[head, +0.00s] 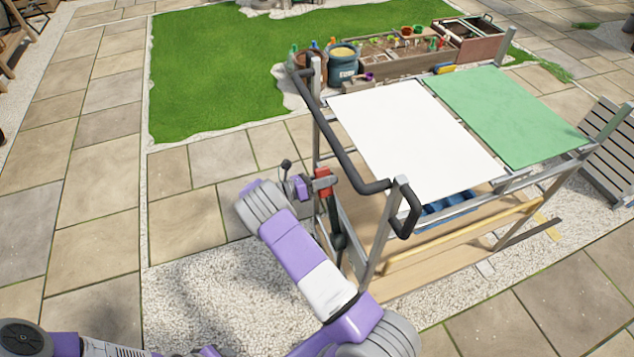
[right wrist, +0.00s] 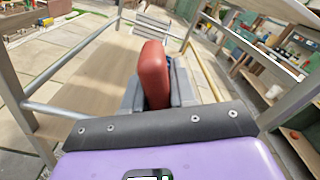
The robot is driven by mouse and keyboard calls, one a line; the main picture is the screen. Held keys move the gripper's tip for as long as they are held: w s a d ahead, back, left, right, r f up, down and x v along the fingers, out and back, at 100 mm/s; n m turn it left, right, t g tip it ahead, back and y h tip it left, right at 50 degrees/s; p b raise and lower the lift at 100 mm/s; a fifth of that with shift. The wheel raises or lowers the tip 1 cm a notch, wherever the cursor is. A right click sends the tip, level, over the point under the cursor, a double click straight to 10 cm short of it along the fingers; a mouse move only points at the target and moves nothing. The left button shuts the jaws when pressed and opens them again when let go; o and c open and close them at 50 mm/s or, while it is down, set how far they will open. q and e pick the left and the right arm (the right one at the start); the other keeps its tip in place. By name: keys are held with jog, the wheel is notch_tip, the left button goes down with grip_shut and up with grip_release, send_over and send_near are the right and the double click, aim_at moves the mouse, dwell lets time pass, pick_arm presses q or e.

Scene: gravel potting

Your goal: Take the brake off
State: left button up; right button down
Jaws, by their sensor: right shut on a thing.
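A metal-framed cart (head: 372,232) with a black push handle (head: 345,165) stands at the centre right of the head view. A red brake lever (head: 322,181) sits on its near left side, above a dark rod. My right gripper (head: 310,187) is at this lever. In the right wrist view the red lever (right wrist: 154,72) stands up between the two grey fingers (right wrist: 158,95), and they are shut on it. Part of the lever is hidden by the fingers. My left gripper is not in view.
A white panel (head: 410,135) and a green panel (head: 505,115) lie on the cart's top. A sandbox with pots (head: 395,55) lies beyond, by the lawn (head: 220,70). A slatted grey thing (head: 605,150) stands at right.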

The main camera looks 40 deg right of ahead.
jog(key=shift+f, duration=0.1)
dwell(0.3)
jog(key=c, duration=1)
grip_release()
jog(key=shift+w, duration=0.2)
jog(key=v, duration=0.7)
jog(key=shift+a, duration=0.3)
